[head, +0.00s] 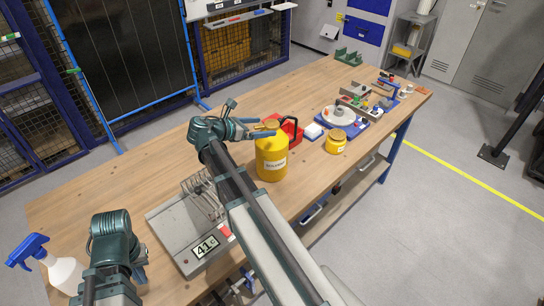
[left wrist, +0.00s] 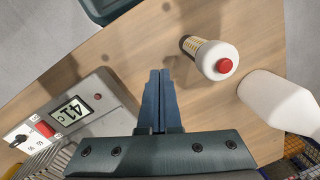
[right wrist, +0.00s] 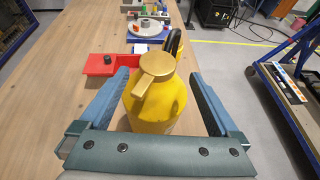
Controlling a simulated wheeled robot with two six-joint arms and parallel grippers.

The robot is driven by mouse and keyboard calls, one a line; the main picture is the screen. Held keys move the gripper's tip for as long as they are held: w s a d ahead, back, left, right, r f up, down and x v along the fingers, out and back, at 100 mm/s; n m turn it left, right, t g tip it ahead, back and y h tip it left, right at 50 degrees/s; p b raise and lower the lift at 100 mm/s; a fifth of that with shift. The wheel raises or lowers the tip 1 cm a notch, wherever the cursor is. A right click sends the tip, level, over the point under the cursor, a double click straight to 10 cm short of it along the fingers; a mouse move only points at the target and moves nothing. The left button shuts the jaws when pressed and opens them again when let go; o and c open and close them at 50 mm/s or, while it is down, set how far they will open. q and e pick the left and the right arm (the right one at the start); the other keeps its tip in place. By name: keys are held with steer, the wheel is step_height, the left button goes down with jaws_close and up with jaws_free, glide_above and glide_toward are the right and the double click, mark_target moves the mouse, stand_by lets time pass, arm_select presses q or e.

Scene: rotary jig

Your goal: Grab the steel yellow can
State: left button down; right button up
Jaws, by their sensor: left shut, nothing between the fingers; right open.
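The large yellow can (head: 271,160), with a gold cap and spout and a white label, stands upright on the wooden table. In the right wrist view the can (right wrist: 156,105) is between the two blue fingers of my right gripper (right wrist: 160,88). That gripper is open, with a finger on each side and gaps to the can's body. In the head view my right gripper (head: 250,128) is at the can's upper left. My left gripper (head: 140,270) is shut and empty; its closed fingers (left wrist: 160,75) point over bare tabletop.

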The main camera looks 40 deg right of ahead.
mark_target(269, 125)
arm_select(q)
steer(key=shift+f+b, duration=0.9)
steer(key=shift+f, duration=0.05)
arm_select(e)
steer(key=shift+x, duration=2.75)
steer(key=shift+w+r, duration=0.15)
steer(key=shift+w, duration=0.05)
jaws_close()
arm_select(q)
steer(key=shift+r, duration=0.1)
